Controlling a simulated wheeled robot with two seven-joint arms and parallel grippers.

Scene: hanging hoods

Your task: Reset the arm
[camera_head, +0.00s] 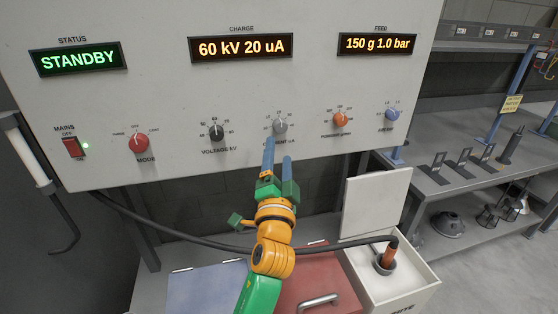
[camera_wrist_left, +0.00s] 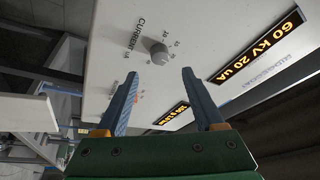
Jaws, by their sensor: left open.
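My left arm, green and orange, reaches up from the bottom middle of the head view. My left gripper (camera_head: 277,158) has blue fingers that end just below the grey current knob (camera_head: 280,127) on the control panel (camera_head: 310,75). In the left wrist view the gripper (camera_wrist_left: 158,98) is open and empty. The current knob (camera_wrist_left: 158,54) sits beyond the fingertips, and a gap shows between it and them. My right gripper is in neither view.
The panel also carries a red mode knob (camera_head: 138,142), a black voltage knob (camera_head: 216,132), an orange powder knob (camera_head: 340,119) and a blue knob (camera_head: 392,114). Below are a white hopper box (camera_head: 415,290), a black hose (camera_head: 190,236) and a red lid (camera_head: 340,285). Shelves stand right.

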